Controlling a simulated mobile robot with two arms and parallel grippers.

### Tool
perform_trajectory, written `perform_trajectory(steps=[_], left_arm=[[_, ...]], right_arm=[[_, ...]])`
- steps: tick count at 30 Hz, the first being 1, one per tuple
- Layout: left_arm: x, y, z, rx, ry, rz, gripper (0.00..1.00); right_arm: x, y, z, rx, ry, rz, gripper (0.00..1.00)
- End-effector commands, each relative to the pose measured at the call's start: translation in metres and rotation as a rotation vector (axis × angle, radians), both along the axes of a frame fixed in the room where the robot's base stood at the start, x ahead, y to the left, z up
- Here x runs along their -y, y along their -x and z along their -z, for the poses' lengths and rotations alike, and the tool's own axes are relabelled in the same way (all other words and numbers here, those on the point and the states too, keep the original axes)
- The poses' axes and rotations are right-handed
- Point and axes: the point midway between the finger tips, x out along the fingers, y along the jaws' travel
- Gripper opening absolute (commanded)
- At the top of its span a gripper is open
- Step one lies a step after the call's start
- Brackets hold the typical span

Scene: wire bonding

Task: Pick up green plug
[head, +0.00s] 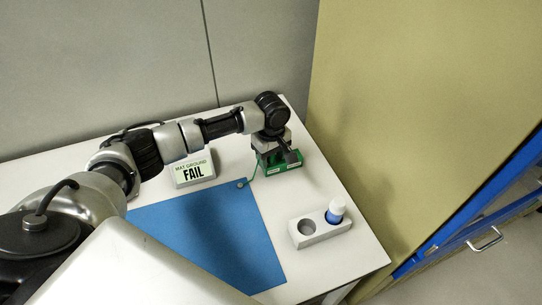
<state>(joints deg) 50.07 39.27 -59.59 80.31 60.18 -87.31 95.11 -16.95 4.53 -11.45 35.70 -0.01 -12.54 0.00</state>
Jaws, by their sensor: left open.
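A green block (281,164) with pale labels stands at the back right of the white table. A thin green wire (251,178) runs from a stud on the blue mat's corner up to the block's left side. I cannot make out the green plug apart from the block; my arm and gripper cover that spot. My left gripper (283,154) points down right over the block, with its jaws open. Whether its fingers touch anything is hidden. My right gripper is out of view.
A sign box (193,171) reading "MAT GROUND FAIL" stands left of the block. The blue mat (215,232) lies in front. A grey holder (308,238) with an empty round hole and a white-capped blue bottle (335,211) stands at right. A wall is behind.

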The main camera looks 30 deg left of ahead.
Motion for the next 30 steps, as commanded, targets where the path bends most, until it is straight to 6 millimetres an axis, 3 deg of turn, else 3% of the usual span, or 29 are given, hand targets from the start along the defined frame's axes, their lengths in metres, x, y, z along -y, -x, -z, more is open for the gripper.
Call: perform_trajectory(steps=[4,14,23,30], left_arm=[[0.0,0.0,0.0,0.0,0.0,0.0,0.51],[0.0,0.0,0.0,0.0,0.0,0.0,0.01],[0.0,0.0,-0.003,0.0,0.0,0.0,0.01],[0.0,-0.001,-0.028,0.004,0.002,-0.001,0.01]], right_arm=[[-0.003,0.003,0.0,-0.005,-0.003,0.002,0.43],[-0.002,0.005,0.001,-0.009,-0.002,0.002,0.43],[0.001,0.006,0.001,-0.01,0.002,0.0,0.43],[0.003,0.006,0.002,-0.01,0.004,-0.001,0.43]])
